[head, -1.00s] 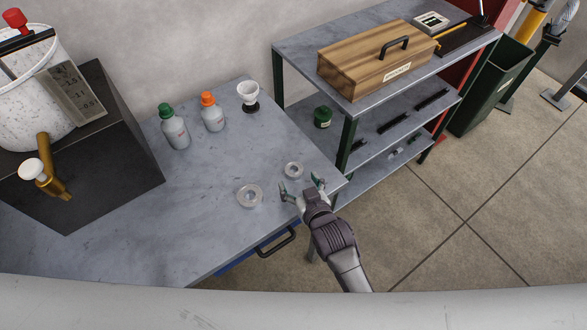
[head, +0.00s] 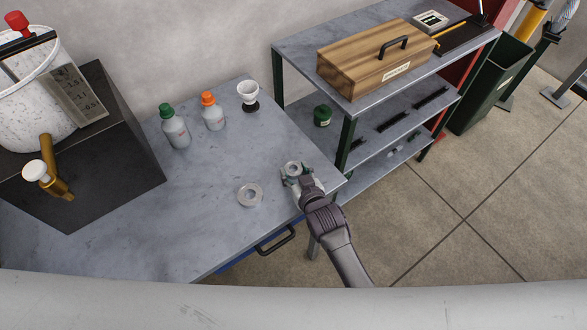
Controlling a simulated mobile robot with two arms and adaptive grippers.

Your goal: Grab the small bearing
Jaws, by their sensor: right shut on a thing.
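The small bearing (head: 293,168), a light metal ring, is near the right edge of the grey worktable (head: 215,235). My right gripper (head: 295,175) is at it, with its fingers closed on the ring's two sides. The fingers hide part of the ring, and I cannot tell whether it is lifted off the table. A larger bearing (head: 250,186) lies flat on the table to the left, apart from the gripper. My left gripper is not in view.
A dark block (head: 100,170) fills the left. A shelf unit (head: 345,110) with a wooden box (head: 375,62) stands right. The table's middle is clear.

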